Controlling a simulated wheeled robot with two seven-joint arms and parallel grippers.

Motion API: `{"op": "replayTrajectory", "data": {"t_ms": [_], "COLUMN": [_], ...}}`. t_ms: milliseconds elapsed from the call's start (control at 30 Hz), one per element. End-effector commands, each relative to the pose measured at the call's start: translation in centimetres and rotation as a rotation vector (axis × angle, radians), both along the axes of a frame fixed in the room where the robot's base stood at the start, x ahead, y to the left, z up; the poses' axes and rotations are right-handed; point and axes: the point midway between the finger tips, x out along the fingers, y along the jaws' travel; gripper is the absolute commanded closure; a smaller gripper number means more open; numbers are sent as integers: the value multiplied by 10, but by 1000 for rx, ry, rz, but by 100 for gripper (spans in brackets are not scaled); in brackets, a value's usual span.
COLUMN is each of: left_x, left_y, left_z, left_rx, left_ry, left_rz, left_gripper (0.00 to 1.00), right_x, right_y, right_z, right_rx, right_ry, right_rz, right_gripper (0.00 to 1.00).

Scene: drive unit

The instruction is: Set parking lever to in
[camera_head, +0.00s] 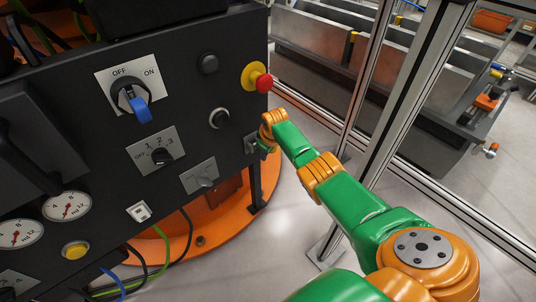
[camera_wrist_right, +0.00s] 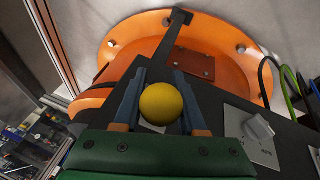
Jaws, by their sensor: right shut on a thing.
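The parking lever's yellow ball knob (camera_wrist_right: 161,104) sits between the two fingers of my right gripper (camera_wrist_right: 160,88) in the right wrist view. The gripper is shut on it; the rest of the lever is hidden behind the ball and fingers. In the head view my right gripper (camera_head: 264,146) is at the lower right edge of the dark control panel (camera_head: 190,110), and it hides the knob there. A small grey plate (camera_head: 250,144) shows beside it on the panel. I cannot read the lever's labels. My left gripper is not in view.
Left of the right gripper is a grey rotary switch (camera_head: 204,178), also seen in the wrist view (camera_wrist_right: 258,128). An orange round base (camera_head: 165,255) lies below. A metal frame post (camera_head: 400,110) stands right.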

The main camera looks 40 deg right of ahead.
Motion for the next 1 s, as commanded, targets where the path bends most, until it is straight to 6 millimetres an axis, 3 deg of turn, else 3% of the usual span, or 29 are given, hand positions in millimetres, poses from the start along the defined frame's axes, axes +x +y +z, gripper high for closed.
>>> {"op": "replayTrajectory", "data": {"t_ms": [567,600,700,1000], "left_x": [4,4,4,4], "left_y": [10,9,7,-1], "left_z": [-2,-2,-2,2], "left_rx": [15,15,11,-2], "left_ry": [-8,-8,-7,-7], "left_rz": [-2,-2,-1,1], "left_gripper": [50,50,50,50], "right_x": [1,2,1,0], "right_y": [0,0,0,0], "right_z": [4,4,4,6], "right_rx": [-3,-3,-3,-3], "right_ry": [23,22,23,25], "right_rz": [1,2,1,1], "right_gripper": [100,52,30,30]}}
